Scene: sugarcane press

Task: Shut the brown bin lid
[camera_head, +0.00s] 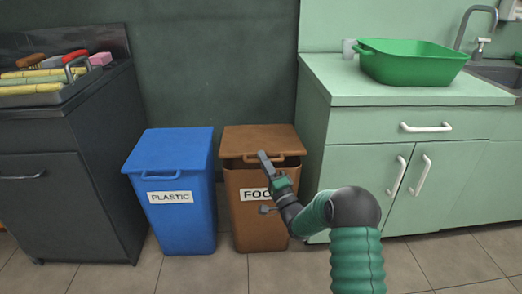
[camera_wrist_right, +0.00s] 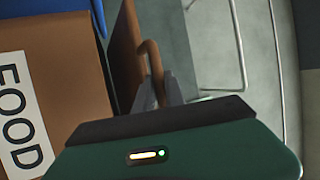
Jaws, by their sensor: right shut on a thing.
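The brown bin (camera_head: 258,225) stands on the floor with a FOOD label on its front. Its brown lid (camera_head: 258,138) sits a little raised, with a dark gap under its front edge. My right gripper (camera_head: 265,158) is at the lid's front handle, partly covering the label. In the right wrist view, the fingers (camera_wrist_right: 160,92) are shut on the curved lid handle (camera_wrist_right: 152,57), and the bin's front (camera_wrist_right: 65,50) is to the left. My left gripper is not in view.
A blue PLASTIC bin (camera_head: 180,205) with its lid down stands just left. A green cabinet (camera_head: 375,150) is close on the right, with a green basin (camera_head: 412,68) on top. A dark cabinet (camera_head: 60,190) is at the left. Tiled floor lies in front.

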